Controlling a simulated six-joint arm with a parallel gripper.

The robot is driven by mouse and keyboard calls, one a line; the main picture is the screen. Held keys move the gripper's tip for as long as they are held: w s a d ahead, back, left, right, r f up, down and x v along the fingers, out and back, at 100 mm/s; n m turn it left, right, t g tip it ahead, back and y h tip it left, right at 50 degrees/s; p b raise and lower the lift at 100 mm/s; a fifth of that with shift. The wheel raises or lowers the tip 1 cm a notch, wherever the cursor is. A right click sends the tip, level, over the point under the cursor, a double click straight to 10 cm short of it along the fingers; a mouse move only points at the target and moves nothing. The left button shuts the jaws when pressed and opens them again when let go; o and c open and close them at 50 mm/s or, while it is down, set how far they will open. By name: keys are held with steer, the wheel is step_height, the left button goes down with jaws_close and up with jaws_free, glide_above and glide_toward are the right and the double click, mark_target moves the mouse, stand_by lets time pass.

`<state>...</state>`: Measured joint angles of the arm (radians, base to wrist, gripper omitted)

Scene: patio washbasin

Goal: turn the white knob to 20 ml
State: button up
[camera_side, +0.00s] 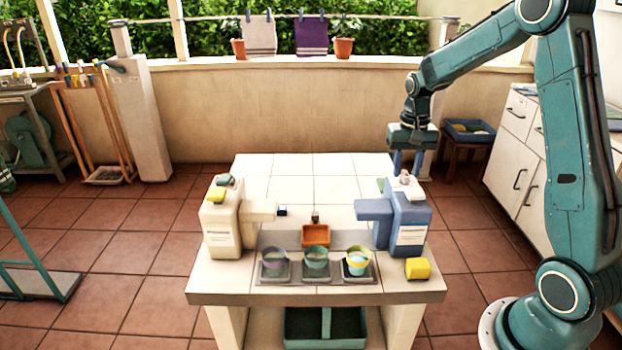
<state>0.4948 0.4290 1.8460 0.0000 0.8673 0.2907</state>
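The white knob (404,177) sits on top of the blue dispenser (408,216) at the right of the tiled table. It is small, and its pointer and any ml marks cannot be read from here. My gripper (408,171) points down just above the blue dispenser, with its two blue fingers apart. The fingers are at the height of the knob's top or slightly above, one on each side in this view. Whether either finger touches the knob cannot be told.
A cream dispenser (222,225) stands at the left. Several small items lie between: an orange box (316,235) and three cups on grey stands, including the middle cup (316,259). A yellow block (417,268) lies at the front right. The table's back (315,165) is clear.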

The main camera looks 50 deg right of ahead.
mark_target(406, 173)
step_height(406, 173, up, 13)
stand_by(0.5)
steer(key=shift+a, duration=0.1)
steer(key=s+a+r+n+t, duration=0.3)
steer(key=s+a+r+n, duration=0.15)
steer(key=s+a, duration=0.65)
steer(key=s+a+f+n+t, duration=0.2)
steer(key=s+a+f+n, duration=0.1)
steer(key=s+a, duration=0.6)
steer(key=shift+s+a+n+t, duration=0.25)
steer(key=shift+s+n+t, duration=0.05)
steer(key=shift+n, duration=0.45)
stand_by(0.3)
